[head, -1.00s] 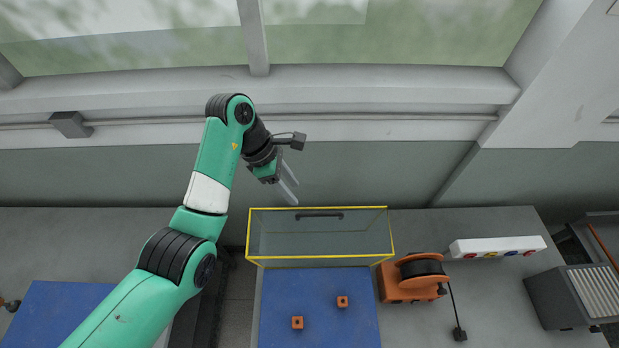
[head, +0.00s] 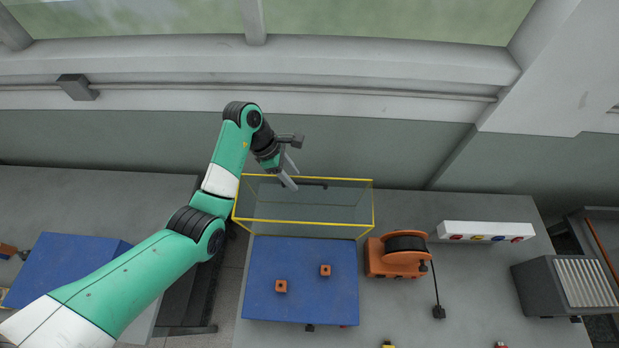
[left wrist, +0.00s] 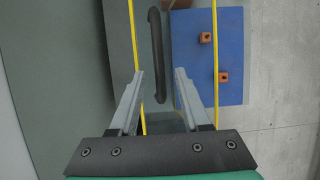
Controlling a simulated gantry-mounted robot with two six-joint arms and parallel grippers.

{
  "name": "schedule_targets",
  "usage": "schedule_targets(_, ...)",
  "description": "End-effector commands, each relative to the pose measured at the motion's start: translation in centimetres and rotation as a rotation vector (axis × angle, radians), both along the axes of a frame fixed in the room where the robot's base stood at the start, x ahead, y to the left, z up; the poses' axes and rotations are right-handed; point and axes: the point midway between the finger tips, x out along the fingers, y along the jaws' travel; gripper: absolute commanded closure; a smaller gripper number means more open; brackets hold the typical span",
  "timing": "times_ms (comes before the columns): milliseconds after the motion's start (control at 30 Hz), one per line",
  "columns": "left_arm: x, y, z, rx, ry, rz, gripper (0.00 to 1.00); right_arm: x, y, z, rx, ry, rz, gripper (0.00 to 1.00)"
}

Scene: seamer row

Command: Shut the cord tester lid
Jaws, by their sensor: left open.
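The cord tester lid (head: 340,208) is a clear cover with yellow edges. It stands raised at the back of the blue tester base (head: 303,305). A dark bar handle (head: 312,184) runs along its far upper part and also shows in the left wrist view (left wrist: 157,45). My left gripper (head: 291,180) is open and empty at the left end of the handle. In the left wrist view its fingertips (left wrist: 160,74) lie either side of the handle in the picture; I cannot tell the depth gap. My right gripper is not in view.
Two orange blocks (head: 325,270) sit on the blue base. An orange cord reel (head: 398,258), a white strip with coloured buttons (head: 486,231) and a grey ribbed box (head: 565,287) stand to the right. A wall (head: 400,150) is close behind the lid.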

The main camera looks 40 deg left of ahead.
Motion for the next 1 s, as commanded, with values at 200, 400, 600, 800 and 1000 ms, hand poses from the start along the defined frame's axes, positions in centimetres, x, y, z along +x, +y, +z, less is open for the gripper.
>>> schedule_targets(200,-0.03,0.07,-0.35,0.0,0.0,0.001,0.53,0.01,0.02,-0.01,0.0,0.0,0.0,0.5)
schedule_targets(400,-0.02,0.05,-0.32,0.0,0.0,0.001,0.73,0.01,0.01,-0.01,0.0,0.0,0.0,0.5)
schedule_targets(600,-0.01,0.04,-0.31,0.0,0.0,0.001,1.0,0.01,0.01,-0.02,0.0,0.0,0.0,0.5)
schedule_targets(800,0.0,0.04,-0.29,0.0,0.0,0.001,1.0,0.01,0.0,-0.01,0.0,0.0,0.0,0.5)
schedule_targets(1000,0.0,0.02,-0.29,0.0,-0.001,0.0,1.0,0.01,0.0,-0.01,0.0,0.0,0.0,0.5)
